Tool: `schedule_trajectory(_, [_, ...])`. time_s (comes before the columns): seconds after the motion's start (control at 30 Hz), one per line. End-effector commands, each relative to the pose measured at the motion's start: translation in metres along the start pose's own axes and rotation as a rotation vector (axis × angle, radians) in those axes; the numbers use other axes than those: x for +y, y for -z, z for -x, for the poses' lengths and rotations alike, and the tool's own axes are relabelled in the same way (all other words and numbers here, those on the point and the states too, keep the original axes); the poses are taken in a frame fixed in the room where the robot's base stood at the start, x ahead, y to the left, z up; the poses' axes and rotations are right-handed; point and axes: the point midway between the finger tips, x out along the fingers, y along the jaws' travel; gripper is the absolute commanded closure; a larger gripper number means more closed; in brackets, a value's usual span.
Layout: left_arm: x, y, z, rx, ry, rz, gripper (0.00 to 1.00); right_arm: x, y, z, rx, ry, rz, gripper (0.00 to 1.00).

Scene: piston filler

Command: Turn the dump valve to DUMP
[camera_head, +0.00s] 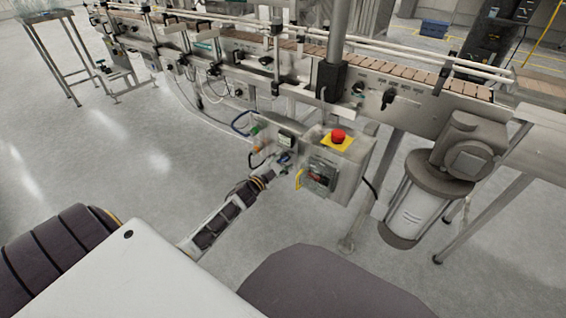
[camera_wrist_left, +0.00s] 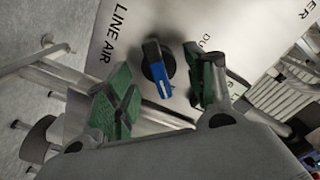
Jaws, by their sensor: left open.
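The dump valve, a black knob with a blue handle (camera_wrist_left: 158,72), sits on a light panel (camera_wrist_left: 140,25) in the left wrist view. The panel is printed "LINE AIR" to the left of the knob and letters starting "DU" to its right, partly hidden by a finger. My left gripper (camera_wrist_left: 162,78) is open, its green-padded fingers on either side of the knob with gaps showing. In the head view my left gripper (camera_head: 280,166) is at the left side of the control box, and the valve is hard to make out there. My right gripper is not in view.
The control box (camera_head: 352,178) carries a red emergency button (camera_head: 338,136) on a yellow plate. A conveyor (camera_head: 375,75) runs behind it. A motor (camera_head: 415,205) hangs to the right. Cables loop near the box.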

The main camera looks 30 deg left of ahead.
Motion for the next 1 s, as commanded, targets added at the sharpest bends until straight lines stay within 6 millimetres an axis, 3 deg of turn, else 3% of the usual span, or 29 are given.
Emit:
schedule_trajectory(0.2, [-0.0004, -0.0005, -0.011, 0.0, 0.001, -0.001, 0.46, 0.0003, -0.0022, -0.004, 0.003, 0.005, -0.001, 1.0])
schedule_trajectory(0.6, [-0.0005, 0.0, -0.0133, 0.0, 0.0, 0.0, 0.46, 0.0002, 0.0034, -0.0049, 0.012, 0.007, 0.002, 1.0])
schedule_trajectory(0.93, [-0.0003, 0.0, -0.0131, 0.0, 0.0, 0.0, 0.87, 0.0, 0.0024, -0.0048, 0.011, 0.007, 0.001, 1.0])
schedule_trajectory(1.0, [-0.0002, 0.0, -0.0131, 0.0, 0.0, 0.0, 0.89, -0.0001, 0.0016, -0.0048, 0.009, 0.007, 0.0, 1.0])
